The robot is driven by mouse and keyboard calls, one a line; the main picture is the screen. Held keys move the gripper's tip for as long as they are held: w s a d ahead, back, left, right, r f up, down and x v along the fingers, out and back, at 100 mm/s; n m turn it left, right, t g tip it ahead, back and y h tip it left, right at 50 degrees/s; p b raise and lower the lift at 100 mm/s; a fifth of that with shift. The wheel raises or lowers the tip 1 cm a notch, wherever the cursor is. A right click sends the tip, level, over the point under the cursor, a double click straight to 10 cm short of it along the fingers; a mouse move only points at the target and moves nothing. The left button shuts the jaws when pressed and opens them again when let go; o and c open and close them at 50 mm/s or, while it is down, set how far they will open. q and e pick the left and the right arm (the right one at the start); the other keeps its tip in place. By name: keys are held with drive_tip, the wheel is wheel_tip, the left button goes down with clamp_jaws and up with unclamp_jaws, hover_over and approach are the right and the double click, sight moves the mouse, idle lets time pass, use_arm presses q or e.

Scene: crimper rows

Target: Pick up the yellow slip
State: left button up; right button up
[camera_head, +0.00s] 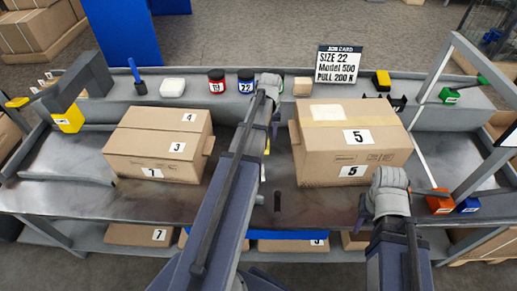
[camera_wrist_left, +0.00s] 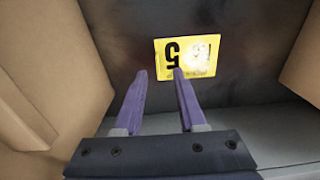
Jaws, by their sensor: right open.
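The yellow slip (camera_wrist_left: 200,56) lies flat on a dark surface in the left wrist view, with an upside-down black "5" and smaller print on it. In the head view only a thin yellow sliver (camera_head: 267,146) shows beside my left arm, between two cartons. My left gripper (camera_wrist_left: 160,73) is open, its purple fingers apart with nothing between them. Its right fingertip overlaps the slip's lower left edge in the picture; contact cannot be told. My right gripper (camera_head: 432,192) is open at the right of the bench, near an orange block.
A carton marked 4, 3 and 7 (camera_head: 155,135) stands left of the gap and a carton marked 5 (camera_head: 320,170) right of it. A rear shelf (camera_head: 185,105) holds jars and small blocks. The orange block (camera_head: 440,203) and a blue block (camera_head: 468,205) sit at right.

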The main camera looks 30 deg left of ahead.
use_arm(q)
wheel_tip(320, 180, down, 5)
drive_tip(key=b, duration=0.4)
drive_tip(key=shift+w+d+r, duration=0.15)
drive_tip(key=shift+r, duration=0.1)
clamp_jaws()
